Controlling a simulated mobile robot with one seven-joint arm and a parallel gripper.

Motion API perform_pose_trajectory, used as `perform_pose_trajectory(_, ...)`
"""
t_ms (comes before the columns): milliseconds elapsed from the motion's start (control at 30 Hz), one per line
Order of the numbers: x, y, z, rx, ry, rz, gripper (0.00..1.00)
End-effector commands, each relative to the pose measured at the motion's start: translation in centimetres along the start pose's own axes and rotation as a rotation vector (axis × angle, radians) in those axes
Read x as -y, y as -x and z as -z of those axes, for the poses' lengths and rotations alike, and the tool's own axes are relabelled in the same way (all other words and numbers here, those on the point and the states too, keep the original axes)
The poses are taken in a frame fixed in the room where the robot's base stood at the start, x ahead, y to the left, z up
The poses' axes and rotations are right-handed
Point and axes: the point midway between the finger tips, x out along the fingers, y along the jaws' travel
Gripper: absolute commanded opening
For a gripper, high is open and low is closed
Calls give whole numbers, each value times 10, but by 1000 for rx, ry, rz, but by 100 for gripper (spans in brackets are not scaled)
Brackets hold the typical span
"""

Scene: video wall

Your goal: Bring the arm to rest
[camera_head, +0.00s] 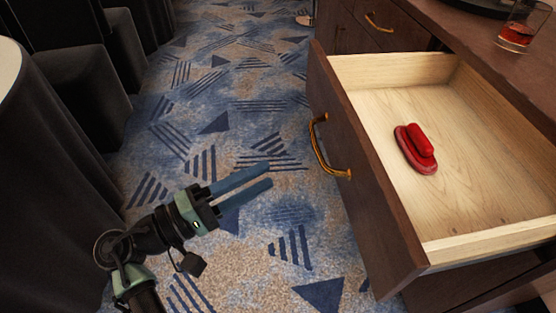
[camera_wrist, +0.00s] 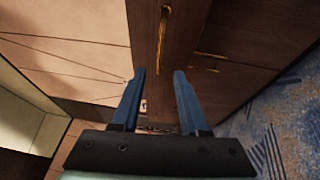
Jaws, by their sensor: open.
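My gripper (camera_head: 270,174) is open and empty. In the head view it is over the carpet, left of the open drawer (camera_head: 441,248), with its blue fingers pointing right toward the drawer front. The fingers are apart from the brass handle (camera_head: 322,148). The wrist view also shows the open gripper (camera_wrist: 160,76), with nothing between the fingers and brown wood panels beyond them. A handle (camera_wrist: 163,38) shows at the top of that view.
A red object (camera_head: 416,148) lies in the drawer. A glass with red-brown liquid (camera_head: 518,32) stands on the dark cabinet top (camera_head: 470,28). A black-draped table (camera_head: 45,160) and dark chairs (camera_head: 85,80) stand at the left. The patterned carpet (camera_head: 225,90) between is clear.

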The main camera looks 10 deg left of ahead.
Motion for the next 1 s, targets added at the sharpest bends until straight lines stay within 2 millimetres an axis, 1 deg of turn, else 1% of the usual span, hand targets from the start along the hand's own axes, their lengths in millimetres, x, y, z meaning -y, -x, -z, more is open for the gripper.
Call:
perform_pose_trajectory(67, 0, 5, 0, -1, 0, 0, 44)
perform_pose_trajectory(167, 0, 8, 0, -1, -1, 0, 44)
perform_pose_trajectory(667, 0, 6, 0, -1, -5, 4, 44)
perform_pose_trajectory(767, -4, -8, 4, -16, -58, 51, 44)
perform_pose_trajectory(867, -15, -35, 15, -65, -191, 151, 44)
perform_pose_trajectory(967, -42, -69, 30, -156, -415, 263, 44)
perform_pose_trajectory(1000, -58, -82, 34, -201, -519, 298, 44)
